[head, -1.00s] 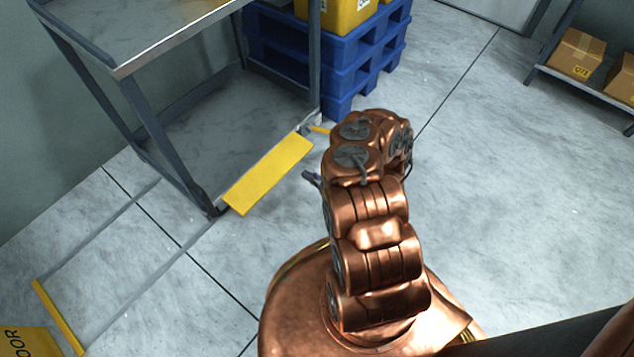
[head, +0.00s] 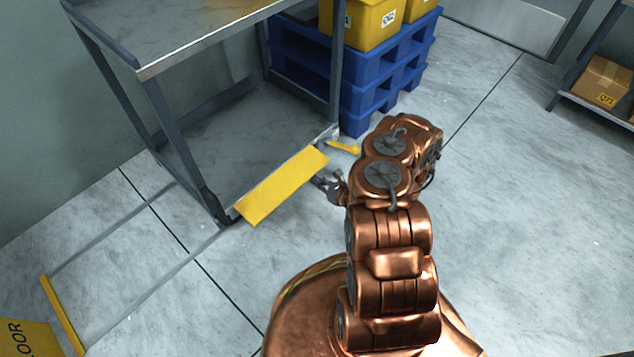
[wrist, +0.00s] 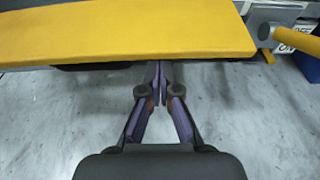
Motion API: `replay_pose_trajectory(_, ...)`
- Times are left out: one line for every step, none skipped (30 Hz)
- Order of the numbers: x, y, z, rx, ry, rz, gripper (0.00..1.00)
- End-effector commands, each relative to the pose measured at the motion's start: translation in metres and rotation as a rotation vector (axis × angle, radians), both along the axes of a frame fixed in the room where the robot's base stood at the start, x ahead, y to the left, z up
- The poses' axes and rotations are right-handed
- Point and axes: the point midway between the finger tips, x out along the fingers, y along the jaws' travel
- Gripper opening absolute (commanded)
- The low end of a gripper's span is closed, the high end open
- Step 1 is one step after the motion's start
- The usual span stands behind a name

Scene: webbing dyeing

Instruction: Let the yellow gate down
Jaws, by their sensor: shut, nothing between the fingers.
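The yellow gate (head: 283,187) is a flat yellow plate along the low front edge of a grey metal rack (head: 152,125). It also fills the upper part of the wrist view (wrist: 120,32), with its near edge running across. I cannot tell its exact tilt. My gripper (head: 322,183) is at the gate's near side, toward its right end. In the wrist view my gripper (wrist: 160,72) is shut and empty, its fingertips close to the gate's near edge; I cannot tell whether they touch. A yellow lever or handle (wrist: 285,42) sticks out to the right of the gate, also visible in the head view (head: 343,147).
Blue pallets (head: 360,95) with yellow bins (head: 362,22) stand behind the rack's right side. A shelf with a cardboard box (head: 602,80) is at the far right. A yellow floor strip (head: 62,314) and sign (head: 22,338) lie at lower left. The floor right of my arm is clear.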

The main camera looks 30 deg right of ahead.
Motion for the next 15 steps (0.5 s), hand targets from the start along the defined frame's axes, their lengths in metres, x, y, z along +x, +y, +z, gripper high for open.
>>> replay_pose_trajectory(0.000, 0.000, 0.000, 0.000, 0.000, 0.000, 0.00)
replay_pose_trajectory(0.000, 0.000, 0.000, 0.000, 0.000, 0.000, 0.00)
replay_pose_trajectory(0.000, 0.000, 0.000, 0.000, 0.000, 0.000, 0.00)
replay_pose_trajectory(0.000, 0.000, 0.000, 0.000, 0.000, 0.000, 0.00)
replay_pose_trajectory(0.000, 0.000, 0.000, 0.001, 0.000, 0.000, 0.00)
replay_pose_trajectory(0.000, 0.000, 0.000, 0.000, 0.001, 0.000, 0.00)
replay_pose_trajectory(0.000, 0.000, 0.001, -0.001, 0.002, 0.000, 0.00)
replay_pose_trajectory(0.000, 0.000, 0.001, -0.002, 0.005, -0.001, 0.00)
replay_pose_trajectory(0.000, -0.001, 0.003, -0.005, 0.010, -0.001, 0.00)
replay_pose_trajectory(0.000, -0.001, 0.004, -0.007, 0.016, -0.002, 0.00)
replay_pose_trajectory(0.001, -0.001, 0.006, -0.010, 0.022, -0.001, 0.00)
replay_pose_trajectory(0.001, -0.001, 0.008, -0.013, 0.033, -0.001, 0.00)
replay_pose_trajectory(0.001, -0.001, 0.009, -0.017, 0.044, -0.001, 0.00)
replay_pose_trajectory(0.000, -0.002, 0.010, -0.021, 0.057, -0.002, 0.00)
replay_pose_trajectory(-0.001, -0.001, 0.012, -0.025, 0.072, -0.002, 0.00)
